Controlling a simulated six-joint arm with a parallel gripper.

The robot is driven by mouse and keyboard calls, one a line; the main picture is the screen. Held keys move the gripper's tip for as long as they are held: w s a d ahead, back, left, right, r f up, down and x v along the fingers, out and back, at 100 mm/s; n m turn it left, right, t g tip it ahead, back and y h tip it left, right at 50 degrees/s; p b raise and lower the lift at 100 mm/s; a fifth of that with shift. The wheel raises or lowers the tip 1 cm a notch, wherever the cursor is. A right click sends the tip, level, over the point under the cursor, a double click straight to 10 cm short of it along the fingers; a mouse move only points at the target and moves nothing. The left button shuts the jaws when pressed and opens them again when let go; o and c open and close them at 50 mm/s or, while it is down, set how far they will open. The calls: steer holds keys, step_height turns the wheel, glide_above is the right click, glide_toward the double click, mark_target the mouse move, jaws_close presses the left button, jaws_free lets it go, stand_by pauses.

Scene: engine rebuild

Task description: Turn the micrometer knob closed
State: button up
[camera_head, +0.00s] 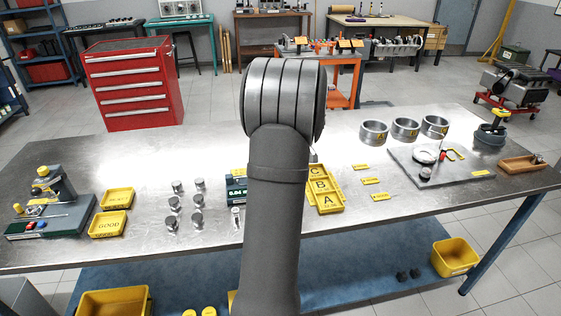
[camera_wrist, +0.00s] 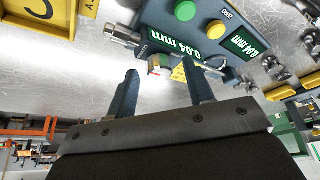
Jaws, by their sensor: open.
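The measuring unit is a dark green box (camera_wrist: 165,25) with a green and a yellow button and a display that reads 0.04 mm. In the head view only its left part (camera_head: 236,188) shows, as my arm hides the rest. A silver cylindrical part (camera_wrist: 120,35), which looks like the micrometer knob, sticks out of the unit's left side in the wrist view. My gripper (camera_wrist: 160,68) is open, its two dark fingers apart and pointing toward the unit. A small round part with red and yellow marks (camera_wrist: 158,64) shows between the fingertips. I cannot tell whether anything touches.
Several metal pistons (camera_head: 172,205) stand left of the unit. Yellow trays marked A, B and C (camera_head: 337,193) lie right of my arm. GOOD and REJECT trays (camera_head: 107,226) and another gauge (camera_head: 50,190) are at the left. The front table strip is mostly clear.

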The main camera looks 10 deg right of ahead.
steer(key=v, duration=1.7)
steer(key=shift+r, duration=0.2)
steer(key=x, duration=1.7)
steer(key=shift+f, duration=0.25)
